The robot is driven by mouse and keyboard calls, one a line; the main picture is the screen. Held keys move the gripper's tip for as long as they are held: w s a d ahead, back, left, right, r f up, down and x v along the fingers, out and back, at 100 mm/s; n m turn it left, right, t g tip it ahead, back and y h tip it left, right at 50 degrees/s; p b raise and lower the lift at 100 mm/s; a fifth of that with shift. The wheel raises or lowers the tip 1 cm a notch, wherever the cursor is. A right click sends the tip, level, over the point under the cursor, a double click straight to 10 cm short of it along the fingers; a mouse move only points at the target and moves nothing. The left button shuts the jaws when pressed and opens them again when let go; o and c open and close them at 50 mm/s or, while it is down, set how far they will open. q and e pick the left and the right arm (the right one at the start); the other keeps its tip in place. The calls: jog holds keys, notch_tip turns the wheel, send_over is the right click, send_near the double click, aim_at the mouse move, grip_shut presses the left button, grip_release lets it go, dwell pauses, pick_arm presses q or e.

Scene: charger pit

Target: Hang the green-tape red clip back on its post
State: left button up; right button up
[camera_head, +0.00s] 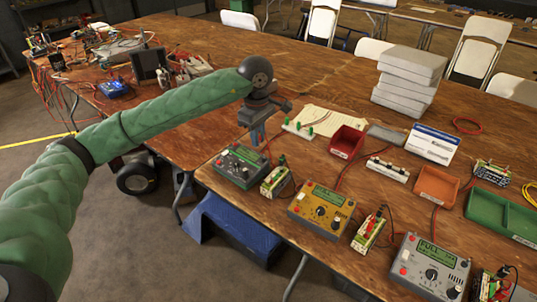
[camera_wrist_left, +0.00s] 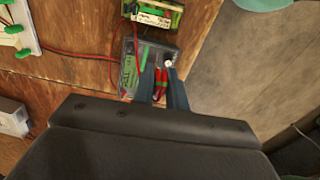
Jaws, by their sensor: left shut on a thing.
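My left gripper (camera_head: 257,136) is over the back edge of the leftmost grey charger (camera_head: 240,167). In the left wrist view its fingers (camera_wrist_left: 162,88) are shut on the red clip (camera_wrist_left: 160,77), which has a green band on it. The clip is above the charger, whose green display (camera_wrist_left: 128,74) shows beside the fingers. In the head view the gripper hides the clip. A white rack with green-marked posts (camera_head: 311,123) stands right of the gripper, and part of it shows at the left wrist view's edge (camera_wrist_left: 16,28). Which post belongs to the clip I cannot tell.
A battery pack (camera_head: 274,181) sits right of the grey charger, with a yellow charger (camera_head: 321,208) beyond it. A red bin (camera_head: 347,141) stands right of the rack. A second white rack (camera_head: 388,169) is farther right. A red lead (camera_wrist_left: 70,53) crosses the table.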

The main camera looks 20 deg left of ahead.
pick_arm(q)
jog(key=shift+w+a+f+b, duration=0.4)
jog(key=shift+w+a+b, duration=0.55)
jog(key=shift+w+a, duration=1.1)
jog(key=shift+w+a+f+b, duration=0.4)
jog(key=shift+w+a+b, duration=0.5)
jog(key=shift+w+a, duration=1.05)
jog(key=shift+w+a+f+b, duration=0.4)
jog(key=shift+w+a+b, duration=0.85)
jog(key=shift+a, duration=1.3)
jog(key=shift+w+f, duration=0.25)
jog(key=shift+f, duration=0.05)
jog(key=shift+f+b, duration=1.5)
jog(key=shift+f, duration=1.75)
jog(key=shift+f, duration=0.2)
jog(key=o, duration=0.8)
